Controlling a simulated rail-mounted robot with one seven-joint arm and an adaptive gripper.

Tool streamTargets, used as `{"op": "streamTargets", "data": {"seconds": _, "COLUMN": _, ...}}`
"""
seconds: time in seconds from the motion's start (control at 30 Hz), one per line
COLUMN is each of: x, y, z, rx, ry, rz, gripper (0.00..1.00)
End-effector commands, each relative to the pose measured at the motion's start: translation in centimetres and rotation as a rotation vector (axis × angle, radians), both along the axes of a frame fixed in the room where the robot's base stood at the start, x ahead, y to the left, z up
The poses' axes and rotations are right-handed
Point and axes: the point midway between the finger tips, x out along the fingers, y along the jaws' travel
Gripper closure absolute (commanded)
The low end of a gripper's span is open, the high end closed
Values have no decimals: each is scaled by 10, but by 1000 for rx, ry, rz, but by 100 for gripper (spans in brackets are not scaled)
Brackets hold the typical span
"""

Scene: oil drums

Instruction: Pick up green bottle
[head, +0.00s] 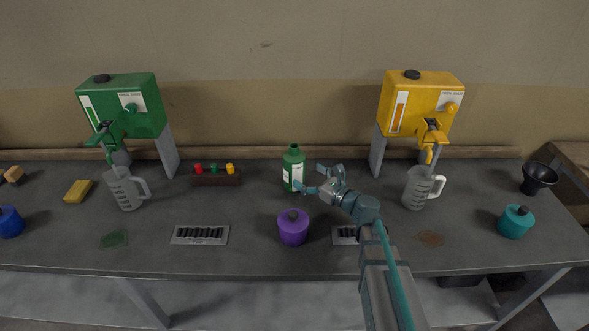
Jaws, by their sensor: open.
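The green bottle (294,169) stands upright near the middle of the table, with a white label on its front. My gripper (312,178) is open just to the right of the bottle, with its fingers pointing left toward it. One finger reaches close to the label at the bottle's lower right; I cannot tell whether it touches. Nothing is held between the fingers.
A purple container (293,227) stands in front of the bottle. A rack with colored caps (215,177) is to the left. Measuring jugs (126,188) (419,188) stand below the green dispenser (125,105) and yellow dispenser (421,105). Clear table lies between rack and bottle.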

Motion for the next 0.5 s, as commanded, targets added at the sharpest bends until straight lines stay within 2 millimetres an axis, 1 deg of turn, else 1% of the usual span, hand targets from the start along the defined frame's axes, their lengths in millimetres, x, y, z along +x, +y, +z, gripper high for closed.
{"op": "streamTargets", "data": {"seconds": 0.03, "x": 4, "y": 4, "z": 1, "rx": 0, "ry": 0, "rz": 1, "gripper": 0}}
{"op": "streamTargets", "data": {"seconds": 0.23, "x": 11, "y": 13, "z": 2, "rx": 0, "ry": 0, "rz": 0, "gripper": 0}}
{"op": "streamTargets", "data": {"seconds": 0.4, "x": 26, "y": 30, "z": 5, "rx": 0, "ry": 2, "rz": 2, "gripper": 0}}
{"op": "streamTargets", "data": {"seconds": 0.5, "x": 34, "y": 40, "z": 4, "rx": 0, "ry": 1, "rz": 2, "gripper": 0}}
